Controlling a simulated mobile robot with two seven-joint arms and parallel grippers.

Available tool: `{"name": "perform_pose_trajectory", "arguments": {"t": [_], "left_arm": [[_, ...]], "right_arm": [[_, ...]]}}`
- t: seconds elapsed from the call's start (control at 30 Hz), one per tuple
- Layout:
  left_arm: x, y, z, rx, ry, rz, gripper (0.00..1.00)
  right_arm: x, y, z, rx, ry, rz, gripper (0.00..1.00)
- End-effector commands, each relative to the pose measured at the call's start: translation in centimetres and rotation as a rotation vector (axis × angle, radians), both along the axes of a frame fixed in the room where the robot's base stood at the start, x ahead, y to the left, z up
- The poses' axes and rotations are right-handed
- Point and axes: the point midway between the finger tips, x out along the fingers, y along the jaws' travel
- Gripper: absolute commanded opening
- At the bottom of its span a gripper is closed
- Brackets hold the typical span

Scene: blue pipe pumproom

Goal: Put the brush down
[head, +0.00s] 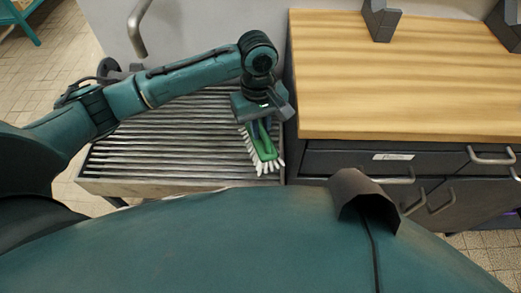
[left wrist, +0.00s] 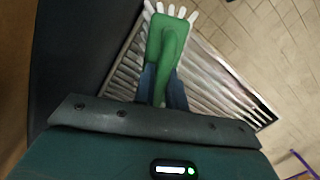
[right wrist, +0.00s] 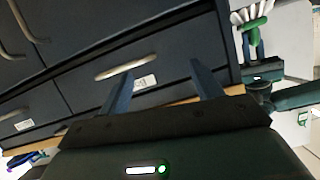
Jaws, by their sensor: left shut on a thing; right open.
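A green brush (head: 264,146) with white bristles is held in my left gripper (head: 262,120), over the right end of a slatted metal rack (head: 170,150). I cannot tell whether the bristles touch the slats. In the left wrist view the brush (left wrist: 168,45) sits between the blue fingers (left wrist: 162,88), with the rack (left wrist: 215,85) behind it. In the right wrist view my right gripper (right wrist: 160,85) is open and empty, in front of dark drawers. The brush (right wrist: 255,20) also shows at the top right there.
A wooden-topped cabinet (head: 410,75) with dark drawers (head: 345,160) stands right of the rack, close to my left gripper. Grey metal blocks (head: 381,20) stand on its back edge. A grey handle (head: 138,28) is behind the rack. The rack's left part is clear.

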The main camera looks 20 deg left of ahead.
Motion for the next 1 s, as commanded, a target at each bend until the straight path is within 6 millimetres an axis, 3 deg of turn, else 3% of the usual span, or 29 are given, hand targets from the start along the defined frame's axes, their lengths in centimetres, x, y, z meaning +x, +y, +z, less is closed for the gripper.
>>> {"name": "perform_pose_trajectory", "arguments": {"t": [0.03, 0.27, 0.47, 0.6, 1.0], "left_arm": [[-0.1, 0.1, -1.3, 0.002, 0.003, 0.001, 0.00], [0.0, 0.0, -3.4, 0.001, -0.001, 0.001, 0.00], [-0.1, 0.0, -6.7, 0.001, 0.002, 0.000, 0.00], [0.0, 0.0, -8.4, 0.001, 0.000, 0.000, 0.00], [0.0, 0.0, -8.8, 0.000, 0.000, 0.001, 0.00]], "right_arm": [[-0.1, -0.2, -0.2, -0.002, -0.007, -0.003, 0.65], [-0.3, -0.3, 0.4, -0.004, -0.030, -0.004, 0.65], [-0.6, -0.4, -0.2, -0.008, -0.038, -0.006, 0.65], [-0.7, -0.6, 0.5, -0.006, -0.066, -0.010, 0.65], [-1.0, -0.8, 0.7, -0.010, -0.062, -0.010, 0.65]]}}
